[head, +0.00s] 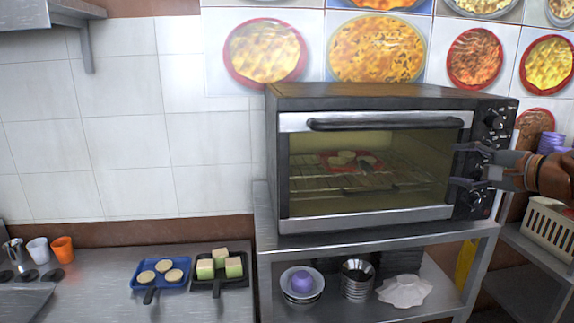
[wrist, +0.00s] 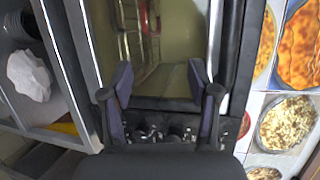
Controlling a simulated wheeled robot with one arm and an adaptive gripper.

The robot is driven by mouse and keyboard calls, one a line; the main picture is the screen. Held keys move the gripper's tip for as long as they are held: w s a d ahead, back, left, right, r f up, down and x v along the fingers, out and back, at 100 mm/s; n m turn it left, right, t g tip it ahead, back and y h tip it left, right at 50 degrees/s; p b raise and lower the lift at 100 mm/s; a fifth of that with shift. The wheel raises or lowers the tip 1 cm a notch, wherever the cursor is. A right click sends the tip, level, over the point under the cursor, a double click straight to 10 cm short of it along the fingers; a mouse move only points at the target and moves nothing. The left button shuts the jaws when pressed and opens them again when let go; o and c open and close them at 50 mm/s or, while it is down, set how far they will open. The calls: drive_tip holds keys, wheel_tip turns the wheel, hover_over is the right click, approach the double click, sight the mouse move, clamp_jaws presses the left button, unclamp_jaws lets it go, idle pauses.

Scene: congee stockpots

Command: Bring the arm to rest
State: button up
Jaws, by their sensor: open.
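My gripper (head: 463,165) is open and empty at the right side of the toaster oven (head: 390,94), in front of its knob panel. In the wrist view my gripper (wrist: 160,76) has its two fingers spread apart, with the oven's glass and knobs behind them. I cannot tell whether the fingers touch the oven. My arm (head: 550,177) reaches in from the right edge of the head view. The oven door is shut, with its dark handle (head: 385,123) along the top. Through the glass, a red plate (head: 350,163) with pale pieces sits on the rack.
The oven stands on a metal shelf unit (head: 480,229) with bowls and a white crumpled item (head: 404,291) below. Left, a counter holds a blue tray (head: 141,283), a black tray (head: 235,283) and cups. A cream basket (head: 545,225) is at right. A wall shelf (head: 35,19) is upper left.

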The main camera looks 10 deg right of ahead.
drive_tip(key=a+f+n+g+y, duration=0.1)
drive_tip(key=a+f+n+g, duration=0.15)
drive_tip(key=a, duration=0.55)
drive_tip(key=a+f+n+g+y, duration=0.1)
drive_tip(key=a+f+n+g, duration=0.15)
drive_tip(key=a, duration=0.55)
drive_tip(key=s+a+f+n+g, duration=0.2)
drive_tip(key=s+a+f+n, duration=0.15)
drive_tip(key=a, duration=0.25)
drive_tip(key=s+a+f+n+g, duration=0.2)
drive_tip(key=s+a+f, duration=0.15)
drive_tip(key=a, duration=0.25)
drive_tip(key=s+f+n+g+h, duration=0.2)
drive_tip(key=s+f+g+h, duration=0.1)
drive_tip(key=s+f, duration=0.6)
drive_tip(key=s+f+n+g+h, duration=0.3)
drive_tip(key=s+f, duration=0.6)
drive_tip(key=s, duration=0.6)
drive_tip(key=shift+s+d+g+h, duration=0.2)
drive_tip(key=shift+g+h, duration=0.1)
drive_tip(key=shift+g, duration=0.6)
